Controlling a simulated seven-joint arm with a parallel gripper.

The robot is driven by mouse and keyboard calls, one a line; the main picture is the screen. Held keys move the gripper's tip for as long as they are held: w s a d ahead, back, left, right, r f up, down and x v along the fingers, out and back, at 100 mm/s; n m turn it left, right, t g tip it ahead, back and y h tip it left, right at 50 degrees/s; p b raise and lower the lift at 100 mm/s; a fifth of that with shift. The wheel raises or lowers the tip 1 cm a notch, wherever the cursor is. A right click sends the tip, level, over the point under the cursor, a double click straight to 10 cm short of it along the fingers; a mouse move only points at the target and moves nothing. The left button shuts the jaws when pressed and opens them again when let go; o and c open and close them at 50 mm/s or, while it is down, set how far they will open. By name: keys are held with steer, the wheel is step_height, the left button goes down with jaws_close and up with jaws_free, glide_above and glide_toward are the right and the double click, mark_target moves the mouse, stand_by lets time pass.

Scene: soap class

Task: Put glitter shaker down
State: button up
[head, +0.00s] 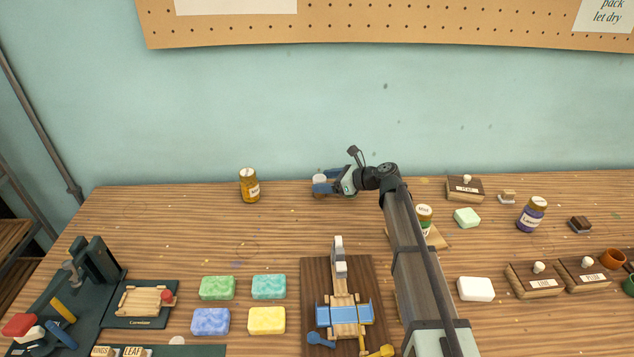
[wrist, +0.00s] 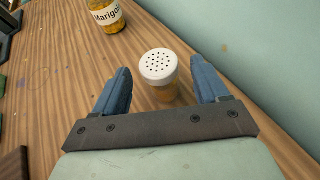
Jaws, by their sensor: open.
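The glitter shaker (wrist: 160,75) has a white lid with dark holes and an amber body, and it stands upright on the table in the wrist view. In the head view its pale lid (head: 320,179) shows at the back of the table, with much of its body hidden by my gripper. My gripper (wrist: 158,90) is open, with one blue finger on each side of the shaker. Gaps show between the fingers and the shaker's lid. In the head view my gripper (head: 321,187) is low at the table's back.
A Marigold jar (head: 250,186) stands to the left; it also shows in the wrist view (wrist: 106,15). The wall (head: 300,120) is close behind. Soap bars (head: 268,287) and a wooden board with a blue-barred device (head: 343,313) lie in front. Bare table surrounds the shaker.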

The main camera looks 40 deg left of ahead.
steer(key=v, duration=0.7)
steer(key=shift+w+d+r, duration=0.1)
steer(key=shift+d, duration=0.2)
